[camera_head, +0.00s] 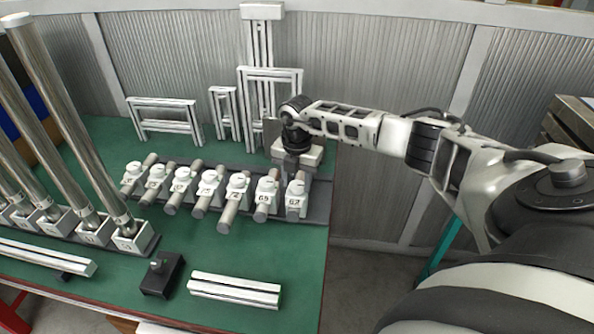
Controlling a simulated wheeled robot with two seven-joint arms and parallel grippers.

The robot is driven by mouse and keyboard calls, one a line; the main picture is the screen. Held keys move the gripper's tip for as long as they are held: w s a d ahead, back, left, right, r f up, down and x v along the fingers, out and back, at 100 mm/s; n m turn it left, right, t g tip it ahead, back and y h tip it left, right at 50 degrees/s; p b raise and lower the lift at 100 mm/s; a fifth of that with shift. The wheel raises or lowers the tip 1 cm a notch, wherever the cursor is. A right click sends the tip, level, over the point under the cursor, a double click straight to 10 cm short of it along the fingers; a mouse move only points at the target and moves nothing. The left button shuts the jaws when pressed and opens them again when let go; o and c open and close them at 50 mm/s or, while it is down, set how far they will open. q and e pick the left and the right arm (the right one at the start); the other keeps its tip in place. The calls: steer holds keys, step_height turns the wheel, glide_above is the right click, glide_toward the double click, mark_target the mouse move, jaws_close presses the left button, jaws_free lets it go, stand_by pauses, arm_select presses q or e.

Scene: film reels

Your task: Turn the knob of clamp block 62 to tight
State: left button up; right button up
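A row of white numbered clamp blocks stands on a dark rail on the green table. The rightmost block (293,202) carries a label that looks like 62, though the digits are small. A short grey rod passes through it. Its white knob (298,183) is on top, partly hidden, and its setting cannot be read. My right gripper (291,168) points down just above and behind this block, at the knob's left. I cannot tell whether it touches the knob or whether its fingers are open. My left gripper is out of view.
The other clamp blocks, such as one labelled 69 (265,197), stand close to the left. Tall metal posts (75,130) rise at far left. Aluminium frames (165,118) stand behind. A black block (162,275) and an aluminium bar (234,290) lie in front.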

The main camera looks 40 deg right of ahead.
mark_target(297, 185)
steer(key=shift+o, duration=1.4)
arm_select(q)
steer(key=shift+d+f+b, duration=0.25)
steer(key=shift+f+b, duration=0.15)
steer(key=shift+b, duration=0.5)
arm_select(e)
step_height(297, 185, up, 16)
